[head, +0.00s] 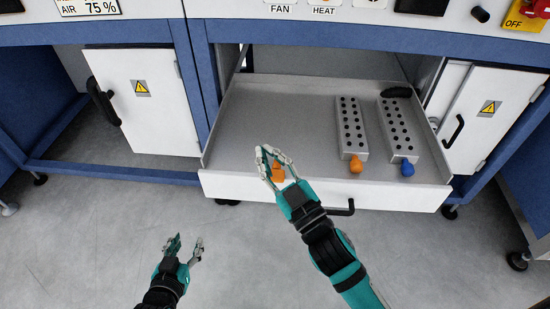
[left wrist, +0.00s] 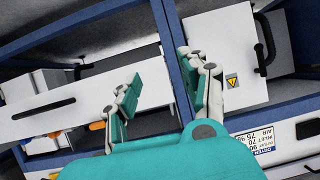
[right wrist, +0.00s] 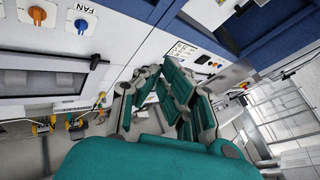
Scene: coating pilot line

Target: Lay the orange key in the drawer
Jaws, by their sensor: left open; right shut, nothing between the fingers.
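An orange piece, which looks like the orange key (head: 278,173), shows in the head view just behind the fingers of my right gripper (head: 264,150), partly hidden by them. It appears low at the front of the drawer (head: 235,125); its exact resting place cannot be told. The drawer is pulled out and its grey floor is mostly bare on the left. My right gripper is shut and empty over the drawer's front edge. My left gripper (head: 186,243) is open and empty, in front of the drawer and lower left. Its open fingers also show in the left wrist view (left wrist: 165,90).
Two perforated grey blocks stand in the drawer's right half, one with an orange knob (head: 356,166), one with a blue knob (head: 408,168). A black item (head: 397,92) lies behind them. White cabinet doors (head: 145,100) flank the drawer. The floor in front is clear.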

